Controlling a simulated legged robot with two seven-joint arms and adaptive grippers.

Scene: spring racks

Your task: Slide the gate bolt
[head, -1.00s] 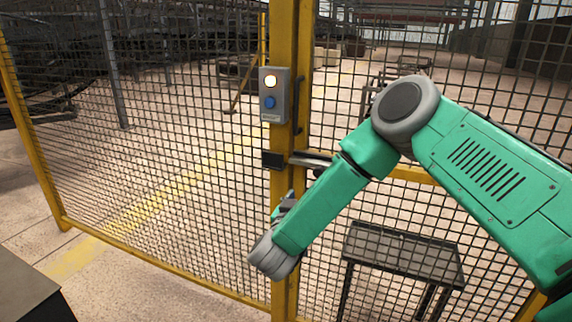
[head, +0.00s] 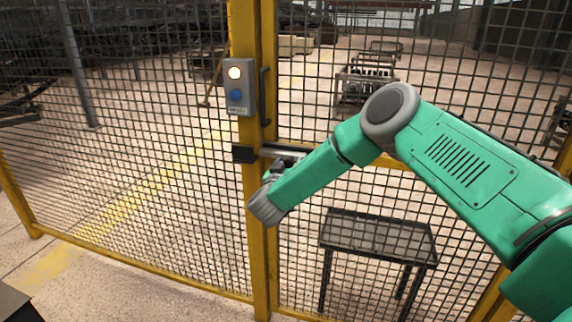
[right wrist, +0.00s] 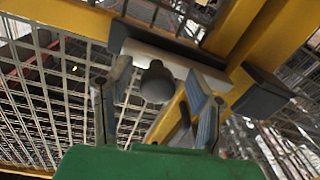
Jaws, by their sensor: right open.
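The gate bolt (head: 288,151) is a pale metal bar in a dark housing across the yellow gate frame. A black block (head: 243,154) sits on the yellow post to its left; the block (right wrist: 262,93) also shows in the right wrist view. A grey rounded knob (right wrist: 156,80) hangs from the pale bar (right wrist: 178,62). My right gripper (right wrist: 158,92) is open, with one finger on each side of the knob and gaps visible to both. In the head view my wrist partly hides the gripper (head: 275,172), just below the bolt. My left gripper is not in view.
A grey control box (head: 238,87) with a lit button and a blue button is on the yellow post (head: 245,215). A dark handle (head: 265,97) stands right of it. Wire mesh fills both sides. A dark table (head: 378,232) stands at lower right.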

